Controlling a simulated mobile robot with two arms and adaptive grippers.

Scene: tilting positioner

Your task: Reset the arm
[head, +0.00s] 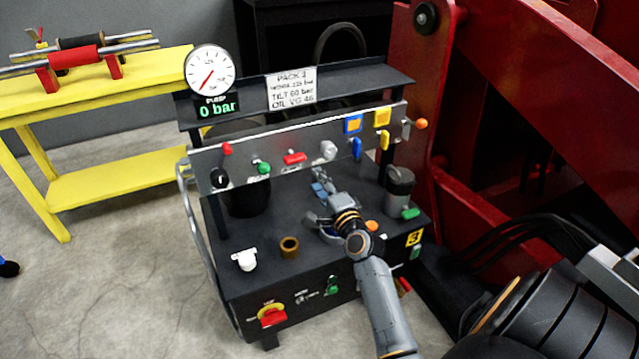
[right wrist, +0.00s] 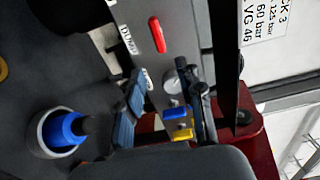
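My right gripper (head: 318,203) is over the top of the black hydraulic power pack (head: 275,255), in front of its upright lever panel (head: 207,157). Its fingers stand apart and nothing shows between the pads; it is open and empty. In the right wrist view, the silver knob (right wrist: 174,84) on the panel shows beyond the fingers; I cannot see contact. The same knob (head: 328,150) is above the gripper in the head view. A blue plug in a grey ring (right wrist: 62,132) is on the top, partly hidden by my gripper in the head view.
The panel carries red (head: 294,158), green (head: 263,168), blue (head: 356,149) and yellow (head: 384,140) controls. A gauge (head: 209,71) reads 0 bar. A red steel frame (head: 480,90) stands close on the right. A yellow bench (head: 115,180) stands left; floor before it is clear.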

